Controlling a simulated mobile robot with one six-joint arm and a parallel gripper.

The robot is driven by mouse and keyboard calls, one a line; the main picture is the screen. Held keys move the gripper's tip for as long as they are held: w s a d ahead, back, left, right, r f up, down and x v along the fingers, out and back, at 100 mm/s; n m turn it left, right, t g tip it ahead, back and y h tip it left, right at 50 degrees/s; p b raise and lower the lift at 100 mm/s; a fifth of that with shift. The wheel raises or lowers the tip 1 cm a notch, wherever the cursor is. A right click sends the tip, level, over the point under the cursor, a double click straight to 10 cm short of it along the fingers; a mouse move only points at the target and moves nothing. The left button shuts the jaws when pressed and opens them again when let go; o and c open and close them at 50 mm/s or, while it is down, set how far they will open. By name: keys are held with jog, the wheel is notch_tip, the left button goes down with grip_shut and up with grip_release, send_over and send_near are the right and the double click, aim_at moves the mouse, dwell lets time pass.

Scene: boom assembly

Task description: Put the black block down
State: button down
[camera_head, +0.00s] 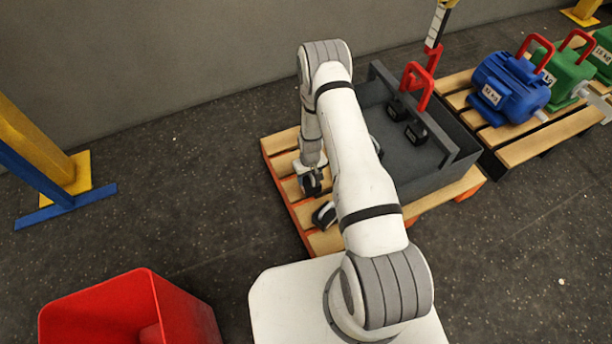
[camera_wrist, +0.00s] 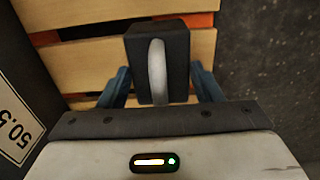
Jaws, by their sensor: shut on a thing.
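The black block (camera_wrist: 177,48) with a light grey handle is between my gripper's blue-grey fingers in the wrist view. My gripper (camera_wrist: 158,88) is shut on it. In the head view my gripper (camera_head: 309,170) points down over the left part of a wooden pallet (camera_head: 283,164), with the black block (camera_head: 312,186) under it. A gap between the block and the slats cannot be made out. A second dark block (camera_head: 325,214) with a light handle sits on the pallet nearer my base.
A grey bin (camera_head: 440,172) on the pallet holds several black blocks (camera_head: 415,132); a red hook (camera_head: 418,85) hangs over it. A 50.5 label (camera_wrist: 16,120) is close at left. A red crate (camera_head: 95,310), a blue motor (camera_head: 508,88) and a yellow post (camera_head: 40,140) stand around.

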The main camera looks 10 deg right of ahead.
aim_at(310, 181)
jog(key=shift+w+f+b, duration=0.1)
jog(key=shift+f+b, duration=0.25)
jog(key=shift+f, duration=1.05)
jog(key=c, duration=0.9)
grip_release()
jog(key=shift+f, duration=0.2)
jog(key=o, duration=0.5)
jog(key=shift+r, duration=0.1)
